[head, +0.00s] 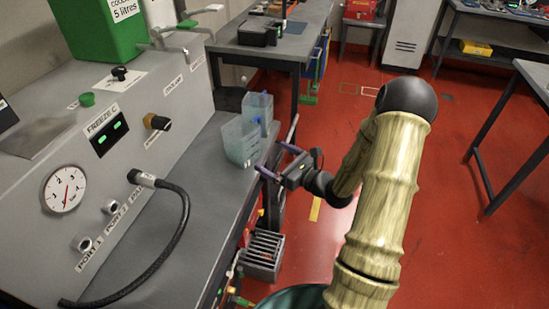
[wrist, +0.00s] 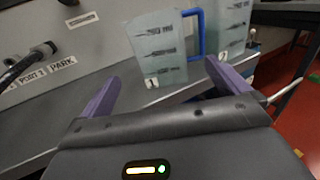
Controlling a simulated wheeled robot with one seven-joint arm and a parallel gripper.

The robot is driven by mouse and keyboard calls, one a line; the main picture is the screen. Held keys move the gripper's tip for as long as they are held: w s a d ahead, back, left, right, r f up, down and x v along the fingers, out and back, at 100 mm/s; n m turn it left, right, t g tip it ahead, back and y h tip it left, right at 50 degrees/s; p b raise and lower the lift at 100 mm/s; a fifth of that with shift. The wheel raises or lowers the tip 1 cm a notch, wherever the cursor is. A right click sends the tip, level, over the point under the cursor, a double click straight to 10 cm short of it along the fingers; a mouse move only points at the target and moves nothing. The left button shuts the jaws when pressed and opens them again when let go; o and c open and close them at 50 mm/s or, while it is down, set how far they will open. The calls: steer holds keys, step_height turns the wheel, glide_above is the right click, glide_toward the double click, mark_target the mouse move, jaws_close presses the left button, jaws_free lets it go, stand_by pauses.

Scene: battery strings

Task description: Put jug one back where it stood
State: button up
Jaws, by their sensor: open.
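Two translucent pale jugs stand upright on the grey bench top. The nearer jug (head: 241,142) is close to the bench's right edge, and the farther jug (head: 258,110) stands just behind it. In the wrist view the nearer jug (wrist: 158,48) shows dark printed marks, a small white tag low down and a blue handle; the other jug (wrist: 230,28) is to its right.
A grey panel with a gauge (head: 63,188), ports and a black hose (head: 184,225) lines the bench's left. A tap (head: 180,38) and green container (head: 105,30) are above. A slotted crate (head: 263,256) is below the edge. The bench front is mostly clear.

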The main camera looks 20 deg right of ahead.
steer(key=s+a+n+g+y, duration=0.2)
steer(key=s+a+n+g, duration=1.2)
steer(key=s+d+f+n+g+h, duration=0.1)
steer(key=s+d+n+g+h, duration=0.2)
steer(key=s+n+h, duration=0.4)
steer(key=w+d+r+n+t+h, duration=0.1)
steer(key=d+r+n+t+h, duration=0.3)
steer(key=n, duration=0.4)
steer(key=shift+w+d+n, duration=0.15)
steer(key=shift+w+n, duration=0.25)
steer(key=shift+c, duration=0.4)
